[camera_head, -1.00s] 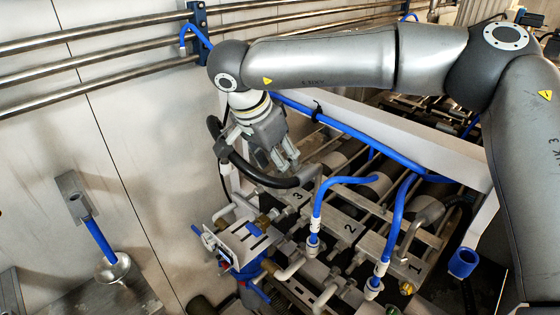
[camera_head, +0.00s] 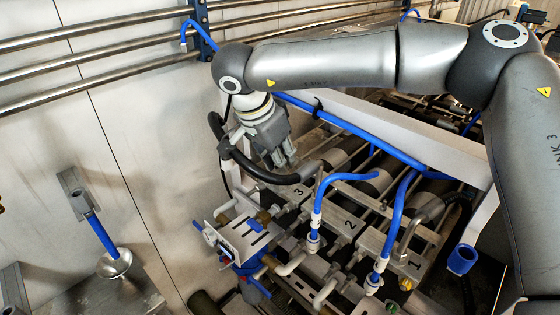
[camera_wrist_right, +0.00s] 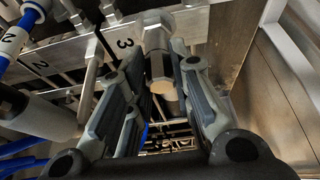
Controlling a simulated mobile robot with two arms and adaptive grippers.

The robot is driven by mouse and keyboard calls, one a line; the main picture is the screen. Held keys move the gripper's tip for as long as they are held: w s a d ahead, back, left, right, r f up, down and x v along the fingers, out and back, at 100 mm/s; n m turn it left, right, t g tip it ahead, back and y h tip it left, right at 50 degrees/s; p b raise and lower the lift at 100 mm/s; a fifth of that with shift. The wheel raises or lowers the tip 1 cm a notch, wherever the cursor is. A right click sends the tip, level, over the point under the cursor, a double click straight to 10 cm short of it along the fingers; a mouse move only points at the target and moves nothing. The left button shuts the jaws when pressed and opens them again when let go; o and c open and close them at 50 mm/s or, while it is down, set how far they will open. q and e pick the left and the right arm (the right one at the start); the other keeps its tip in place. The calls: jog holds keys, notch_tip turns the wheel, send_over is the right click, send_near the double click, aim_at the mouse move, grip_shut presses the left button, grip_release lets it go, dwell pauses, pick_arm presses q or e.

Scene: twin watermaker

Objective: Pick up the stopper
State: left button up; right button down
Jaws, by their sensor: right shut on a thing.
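My right gripper (camera_head: 285,158) reaches down beside the black hose, near the block marked 3. In the right wrist view its two grey fingers (camera_wrist_right: 163,100) stand on either side of a metal cylinder with a tan end, which looks like the stopper (camera_wrist_right: 160,62). The gripper is shut on it. The stopper sits by the plate marked 3 and its far end meets the metalwork there; I cannot tell whether it is seated or free. In the head view the fingers hide it. My left gripper is not in view.
A black hose (camera_head: 240,158) curves close around the gripper. Blue hoses (camera_head: 318,200) rise from the blocks marked 2 and 1. A blue-handled valve (camera_head: 243,238) is below. The steel wall (camera_head: 120,150) is at left, and a white beam (camera_head: 400,135) runs behind.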

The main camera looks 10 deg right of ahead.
jog(key=shift+r, duration=0.5)
jog(key=s+d+r+b, duration=0.2)
jog(key=s+r+b, duration=0.1)
jog(key=s+r, duration=0.3)
jog(key=s+d+r+b, duration=0.2)
jog(key=s+r+b, duration=0.2)
jog(key=s+r, duration=0.2)
jog(key=shift+s+d, duration=0.25)
jog(key=shift+s, duration=0.45)
jog(key=c, duration=1.9)
grip_release()
grip_shut()
